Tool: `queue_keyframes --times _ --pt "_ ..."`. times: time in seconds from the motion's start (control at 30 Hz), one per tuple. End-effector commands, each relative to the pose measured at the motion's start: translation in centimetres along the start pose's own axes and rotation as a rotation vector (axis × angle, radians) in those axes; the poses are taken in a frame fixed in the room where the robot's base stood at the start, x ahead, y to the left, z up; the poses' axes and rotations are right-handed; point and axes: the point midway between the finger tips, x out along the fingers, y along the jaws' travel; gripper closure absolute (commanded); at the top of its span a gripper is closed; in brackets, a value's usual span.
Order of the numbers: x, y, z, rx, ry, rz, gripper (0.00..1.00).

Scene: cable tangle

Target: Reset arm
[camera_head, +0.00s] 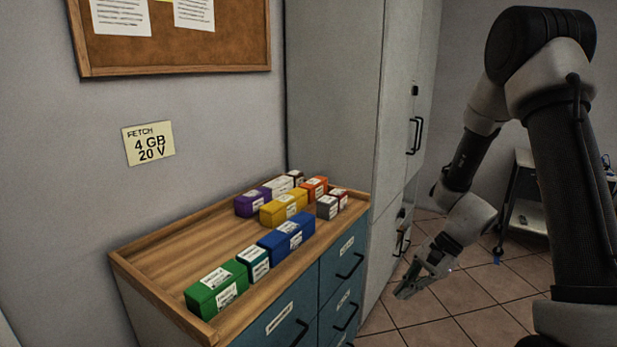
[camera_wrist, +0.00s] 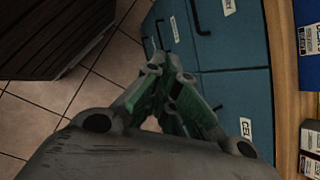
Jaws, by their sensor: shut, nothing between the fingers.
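My arm stands at the right of the head view, bent downward. My gripper (camera_head: 408,292) hangs over the tiled floor, to the right of the drawer cabinet and apart from it. In the wrist view my gripper (camera_wrist: 160,62) shows its fingers closed together at the tips, with nothing between them. The blue drawer fronts (camera_wrist: 232,85) lie beyond the fingers there.
A wooden-topped cabinet (camera_head: 165,262) bears several coloured labelled boxes, including a green box (camera_head: 205,288) and a blue box (camera_head: 287,237). A tall grey locker (camera_head: 335,90) stands behind it. Tiled floor (camera_head: 480,290) is open.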

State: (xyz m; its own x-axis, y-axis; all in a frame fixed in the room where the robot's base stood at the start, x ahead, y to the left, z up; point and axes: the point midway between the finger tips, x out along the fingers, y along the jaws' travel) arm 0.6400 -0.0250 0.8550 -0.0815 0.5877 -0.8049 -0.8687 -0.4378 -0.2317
Motion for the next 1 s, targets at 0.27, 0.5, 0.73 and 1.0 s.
queue_keyframes --times 0.27,0.5,0.73,1.0 --pt "-11.5 6.9 5.8 -0.548 0.142 0.236 1.00" --pt "-19.8 12.1 9.2 -0.879 0.352 0.403 1.00" --pt "-24.9 15.0 12.3 -1.034 0.594 0.424 1.00" --pt "-27.1 15.0 14.8 -1.090 0.734 0.340 1.00"
